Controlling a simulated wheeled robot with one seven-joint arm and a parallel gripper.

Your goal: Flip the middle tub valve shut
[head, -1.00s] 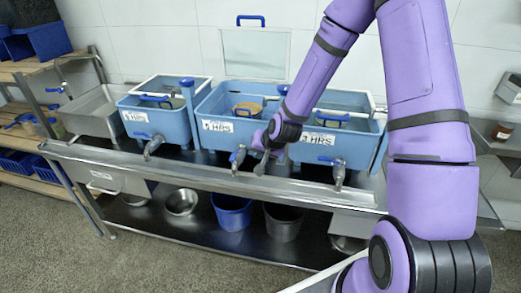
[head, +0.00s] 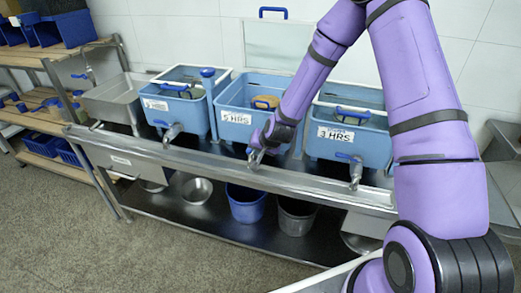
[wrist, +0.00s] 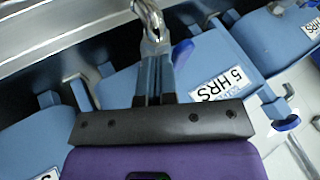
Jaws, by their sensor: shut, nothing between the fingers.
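The middle tub (head: 228,96) is blue and carries a "5 HRS" label, which also shows in the wrist view (wrist: 216,84). Its metal valve (wrist: 152,20) sticks out from the tub front, with a blue lever (wrist: 182,54) beside the fingers. In the head view my gripper (head: 259,151) largely covers this valve. In the wrist view the fingers of my gripper (wrist: 154,62) are shut and empty, right at the valve body with the lever just to their right. I cannot tell whether they touch the lever.
The right tub (head: 322,143) and left tub (head: 190,117) stand close on either side, each with its own valve: right (head: 356,174), left (head: 171,134). A steel bench edge (head: 200,157) runs below. Buckets (head: 246,205) and bowls (head: 196,190) sit on the lower shelf.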

